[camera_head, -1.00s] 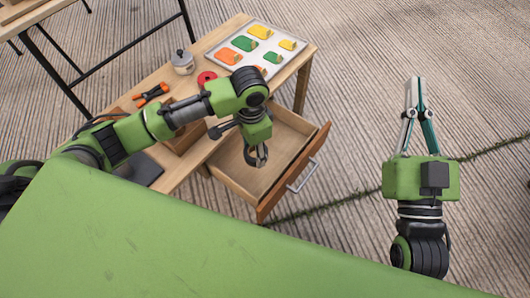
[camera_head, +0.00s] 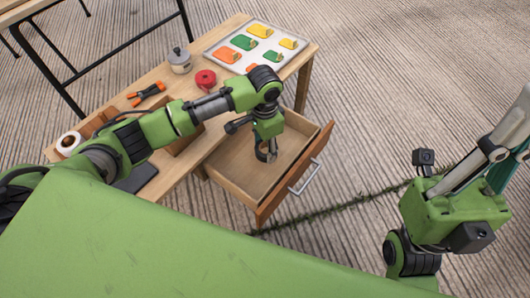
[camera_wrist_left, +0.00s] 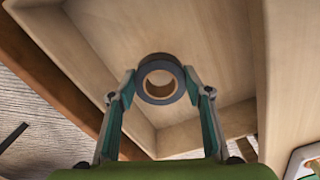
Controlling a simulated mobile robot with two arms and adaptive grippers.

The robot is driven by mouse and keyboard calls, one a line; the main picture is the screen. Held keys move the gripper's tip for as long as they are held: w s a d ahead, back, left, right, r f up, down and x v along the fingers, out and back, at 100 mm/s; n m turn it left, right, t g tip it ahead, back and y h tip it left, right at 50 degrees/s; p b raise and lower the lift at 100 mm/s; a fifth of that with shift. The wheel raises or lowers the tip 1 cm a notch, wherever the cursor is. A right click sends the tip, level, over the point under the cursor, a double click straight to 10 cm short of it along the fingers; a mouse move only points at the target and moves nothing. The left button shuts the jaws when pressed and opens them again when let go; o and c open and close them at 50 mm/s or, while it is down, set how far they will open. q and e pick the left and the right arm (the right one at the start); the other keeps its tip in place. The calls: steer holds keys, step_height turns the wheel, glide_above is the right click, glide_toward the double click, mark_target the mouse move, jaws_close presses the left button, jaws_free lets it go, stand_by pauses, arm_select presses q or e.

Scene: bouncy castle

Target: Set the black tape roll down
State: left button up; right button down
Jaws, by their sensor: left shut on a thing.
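The black tape roll (camera_wrist_left: 160,100) is a dark ring with a tan core. In the left wrist view it sits between the two fingertips of my left gripper (camera_wrist_left: 161,84), which is shut on it. In the head view my left gripper (camera_head: 266,155) points down inside the open wooden drawer (camera_head: 290,190). The roll is over the drawer floor; whether it touches the floor I cannot tell. My right gripper (camera_head: 503,150) is at the right, away from the table and partly cut off by the frame edge.
The wooden table (camera_head: 200,160) holds a tray (camera_head: 215,50) of coloured pieces, a grey pot (camera_head: 180,62), a red tape roll (camera_head: 206,79), an orange-black clamp (camera_head: 147,94) and a white roll (camera_head: 69,143). The drawer walls stand close around my left gripper.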

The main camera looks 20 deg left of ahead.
mark_target(265, 152)
arm_select(q)
step_height(265, 152, down, 3)
steer(key=shift+w+r+b, duration=0.1)
steer(key=shift+b, duration=0.55)
steer(key=shift+f, duration=0.35)
steer(key=shift+r, duration=0.1)
steer(key=o, duration=1.1)
steer(key=shift+f, duration=0.2)
steer(key=shift+r, duration=0.1)
